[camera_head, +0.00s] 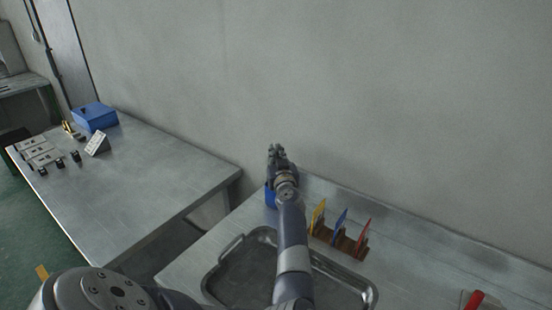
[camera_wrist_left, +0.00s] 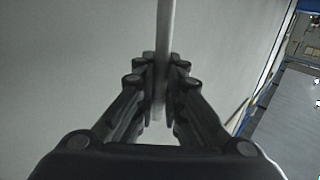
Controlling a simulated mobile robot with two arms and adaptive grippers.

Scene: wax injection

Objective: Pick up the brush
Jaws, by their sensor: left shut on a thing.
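My left gripper (camera_head: 276,152) is raised near the wall, above a blue container (camera_head: 270,196) on the near table. In the left wrist view the gripper (camera_wrist_left: 161,75) is shut on a thin, light grey rod, the brush (camera_wrist_left: 165,25), which runs up out of the picture between the two fingers. Its bristle end cannot be made out. In the head view the brush is too small or hidden by the gripper to tell. My right gripper is not in view.
A metal tray (camera_head: 210,278) lies under my left arm. A brown rack (camera_head: 345,243) holds yellow, blue and red flat tools. A red-handled item (camera_head: 475,300) lies at the lower right. The left table (camera_head: 150,180) carries a blue box (camera_head: 95,117) and small parts.

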